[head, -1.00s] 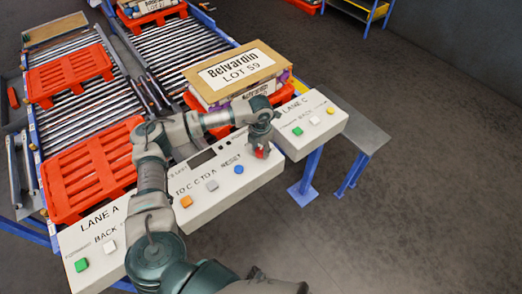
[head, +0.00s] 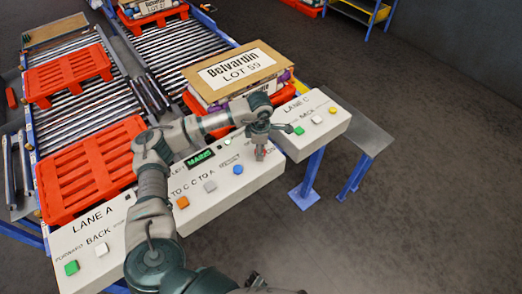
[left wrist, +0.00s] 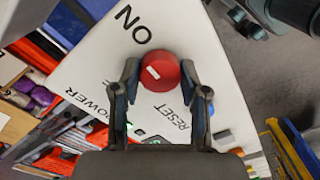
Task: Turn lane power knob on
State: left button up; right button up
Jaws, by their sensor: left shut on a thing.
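The red round power knob (left wrist: 162,74) sits on the white control panel (left wrist: 95,62) in the left wrist view. Its white mark lies on the side toward the printed ON. POWER is printed at the lower left. My left gripper (left wrist: 160,88) has its two fingers on either side of the knob and is shut on it. In the head view my left gripper (head: 261,152) reaches down onto the panel (head: 222,190), hiding most of the knob. A small display (head: 199,158) on the panel shows green text. A dark part at the bottom edge may be my right gripper; its jaws are unclear.
An orange button (head: 182,202), a grey button (head: 209,186) and a blue button (head: 238,169) lie near the gripper. A Belvardin box (head: 236,75) stands behind it. Red pallets (head: 88,170) lie on the roller lanes. Open floor is at right.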

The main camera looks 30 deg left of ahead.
pick_arm(q)
jog(key=shift+f+m, duration=0.1)
jog(key=shift+m, duration=0.5)
jog(key=shift+w, duration=0.1)
jog(key=o, duration=1.1)
jog(key=shift+r, duration=0.2)
notch_tip(320, 180, up, 12)
jog(key=shift+w+f, duration=0.1)
